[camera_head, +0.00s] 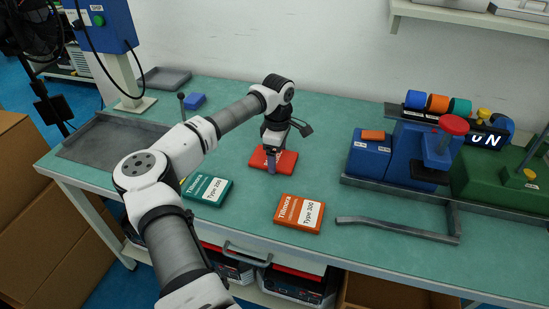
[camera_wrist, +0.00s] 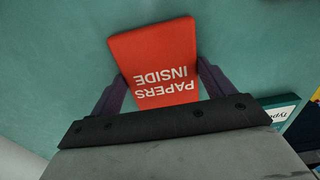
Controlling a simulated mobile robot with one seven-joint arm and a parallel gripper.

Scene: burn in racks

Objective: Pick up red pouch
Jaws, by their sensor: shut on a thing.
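The red pouch (camera_head: 286,161) lies on the green bench top, behind the orange box. In the wrist view the red pouch (camera_wrist: 153,60) shows white lettering, "PAPERS INSIDE", and sits between the two fingers. My gripper (camera_head: 271,168) points down at the pouch, and in the wrist view my gripper (camera_wrist: 155,95) has one finger against each side of it. It is shut on the pouch. I cannot tell whether the pouch is clear of the bench. Part of it is hidden behind the gripper in the head view.
A teal box (camera_head: 207,190) and an orange box (camera_head: 299,212) lie nearby on the bench (camera_head: 370,265). A grey tray (camera_head: 108,138) is at left. A blue and green machine (camera_head: 402,150) and a grey metal bracket (camera_head: 397,229) take up the right side.

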